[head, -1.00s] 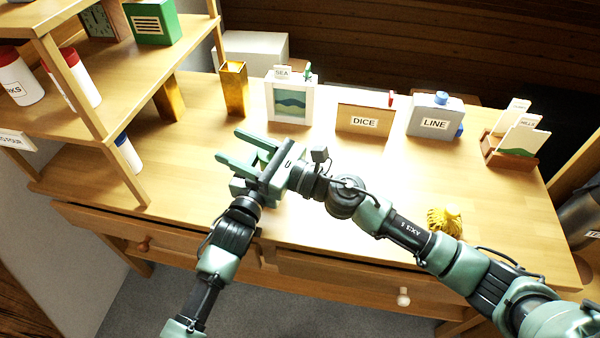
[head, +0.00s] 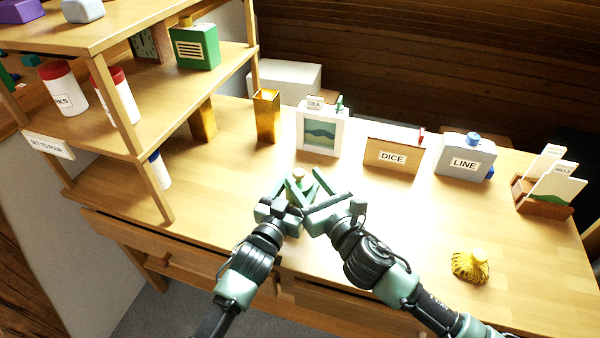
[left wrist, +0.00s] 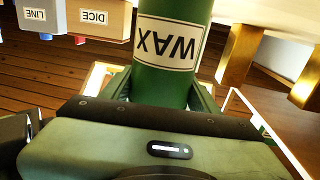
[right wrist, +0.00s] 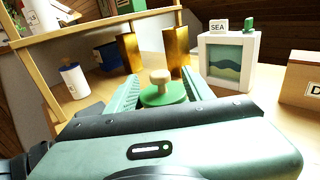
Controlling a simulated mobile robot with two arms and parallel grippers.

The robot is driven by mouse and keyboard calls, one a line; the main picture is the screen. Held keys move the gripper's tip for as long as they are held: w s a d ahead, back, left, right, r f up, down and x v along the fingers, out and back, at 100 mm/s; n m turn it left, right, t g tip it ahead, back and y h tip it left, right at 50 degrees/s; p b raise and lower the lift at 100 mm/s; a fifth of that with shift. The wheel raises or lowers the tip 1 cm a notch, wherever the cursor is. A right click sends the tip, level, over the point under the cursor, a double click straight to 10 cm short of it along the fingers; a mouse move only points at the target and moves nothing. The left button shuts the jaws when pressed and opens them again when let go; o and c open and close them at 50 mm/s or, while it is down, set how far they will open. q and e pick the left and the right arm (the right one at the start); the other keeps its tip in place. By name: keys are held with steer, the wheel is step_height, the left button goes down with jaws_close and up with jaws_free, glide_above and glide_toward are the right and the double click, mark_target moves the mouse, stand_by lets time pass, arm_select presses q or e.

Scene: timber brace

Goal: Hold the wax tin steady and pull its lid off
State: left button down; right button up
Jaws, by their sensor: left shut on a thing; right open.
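The wax tin (left wrist: 170,75) is a green cylinder with a white WAX label, upside down in the left wrist view. My left gripper (head: 283,190) is shut on its body. The tin's green lid (right wrist: 163,95) with a pale round knob (right wrist: 160,77) shows in the right wrist view; the knob also shows in the head view (head: 298,174). My right gripper (head: 318,186) is open, its fingers on either side of the lid. I cannot tell whether they touch it. Most of the tin is hidden by the grippers in the head view.
Behind the grippers stand a gold vase (head: 267,117), a SEA picture frame (head: 320,132), a DICE box (head: 391,158) and a grey LINE box (head: 463,157). A yellow ribbed object (head: 470,267) sits at right. A wooden shelf (head: 150,130) stands at left.

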mark_target(299, 171)
steer(key=shift+x, duration=2)
jaws_close()
steer(key=shift+s, duration=0.1)
steer(key=shift+r, duration=0.3)
steer(key=shift+r, duration=0.9)
steer(key=shift+r, duration=2)
arm_select(q)
steer(key=shift+c, duration=1.5)
jaws_free()
